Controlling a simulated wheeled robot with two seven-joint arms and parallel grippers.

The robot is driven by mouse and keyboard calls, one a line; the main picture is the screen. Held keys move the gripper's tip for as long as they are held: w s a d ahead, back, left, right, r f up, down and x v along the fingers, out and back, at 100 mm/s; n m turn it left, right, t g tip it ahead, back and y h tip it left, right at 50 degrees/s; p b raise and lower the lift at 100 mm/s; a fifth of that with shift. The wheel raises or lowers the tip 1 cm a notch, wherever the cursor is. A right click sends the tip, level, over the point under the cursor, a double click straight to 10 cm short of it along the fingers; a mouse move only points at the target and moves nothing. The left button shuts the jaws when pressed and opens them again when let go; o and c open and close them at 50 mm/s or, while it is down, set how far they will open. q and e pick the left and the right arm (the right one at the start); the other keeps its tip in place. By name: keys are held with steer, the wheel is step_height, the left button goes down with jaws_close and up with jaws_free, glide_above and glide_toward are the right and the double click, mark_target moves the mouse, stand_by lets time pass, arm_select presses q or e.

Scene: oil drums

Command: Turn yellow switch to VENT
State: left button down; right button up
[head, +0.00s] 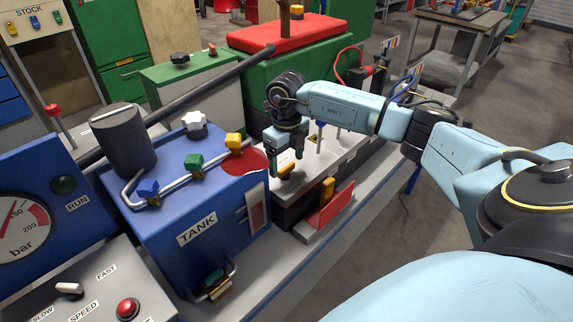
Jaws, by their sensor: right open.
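My right gripper (288,150) is open and points down over the pale top panel (336,149) of a dark box in the middle. A yellow knob (286,171) sits on that panel, just below the fingers and apart from them as far as I can tell. Another yellow part (327,188) stands at the panel's front edge by a red bracket. A yellow valve knob (234,140) is on the tank pipe. I cannot read a VENT label or tell which yellow part is the switch. My left gripper is not in view.
The blue tank (197,232) with green and blue valve knobs stands left of the gripper. A green box with a red lid (287,33) is behind. Upright levers (320,132) rise from the panel beside the gripper. Open floor (400,245) lies at right.

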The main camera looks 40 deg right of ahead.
steer(key=shift+f, duration=0.9)
steer(key=shift+c, duration=0.2)
steer(key=c, duration=0.9)
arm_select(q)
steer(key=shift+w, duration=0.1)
arm_select(e)
steer(key=shift+c, duration=0.2)
